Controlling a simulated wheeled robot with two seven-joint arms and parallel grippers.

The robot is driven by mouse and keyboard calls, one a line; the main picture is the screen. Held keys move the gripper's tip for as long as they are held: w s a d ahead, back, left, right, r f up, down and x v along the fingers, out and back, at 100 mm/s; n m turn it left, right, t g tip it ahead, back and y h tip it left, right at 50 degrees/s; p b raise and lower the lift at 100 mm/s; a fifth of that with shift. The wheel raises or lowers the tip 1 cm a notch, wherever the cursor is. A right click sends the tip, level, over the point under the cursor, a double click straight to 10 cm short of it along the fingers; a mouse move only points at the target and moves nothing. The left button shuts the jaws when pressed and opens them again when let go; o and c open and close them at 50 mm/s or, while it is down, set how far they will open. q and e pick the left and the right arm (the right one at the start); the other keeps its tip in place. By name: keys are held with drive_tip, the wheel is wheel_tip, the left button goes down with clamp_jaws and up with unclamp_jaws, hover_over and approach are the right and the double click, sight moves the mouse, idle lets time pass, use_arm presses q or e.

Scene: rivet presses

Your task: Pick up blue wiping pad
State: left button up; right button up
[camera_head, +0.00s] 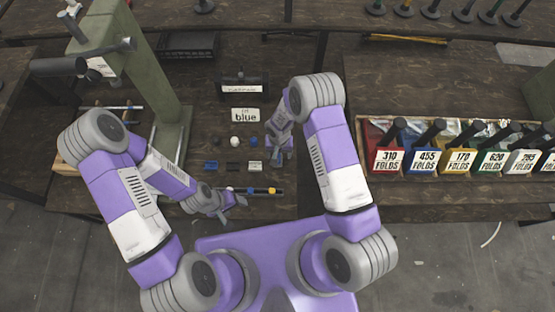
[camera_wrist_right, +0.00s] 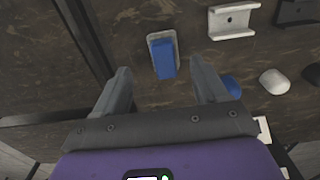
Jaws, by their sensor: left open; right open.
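The blue wiping pad (camera_wrist_right: 163,60) shows in the right wrist view as a blue block on a pale grey backing, lying on the dark wooden bench. It appears in the picture between and just beyond my right fingertips, not gripped. My right gripper (camera_wrist_right: 160,78) is open and empty, pointing down at the bench. In the head view my right gripper (camera_head: 277,146) covers most of the pad's spot. My left gripper (camera_head: 236,204) is open and empty over the front edge of the bench.
Left of my right gripper lie a blue ball (camera_head: 254,142), a white ball (camera_head: 236,142), a white bracket (camera_head: 255,166) and a blue bracket (camera_head: 211,165). A sign reading blue (camera_head: 245,115) stands behind. A green press (camera_head: 160,100) stands left; labelled bins (camera_head: 389,160) are right.

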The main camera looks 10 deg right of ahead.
sight(278, 157)
drive_tip(key=f, duration=0.1)
drive_tip(key=f+b, duration=0.1)
drive_tip(key=f, duration=0.3)
drive_tip(key=shift+w+a+b, duration=0.2)
drive_tip(key=shift+a+b, duration=0.05)
drive_tip(key=shift+b, duration=0.15)
drive_tip(key=shift+r, duration=0.1)
drive_tip(key=c, duration=1.2)
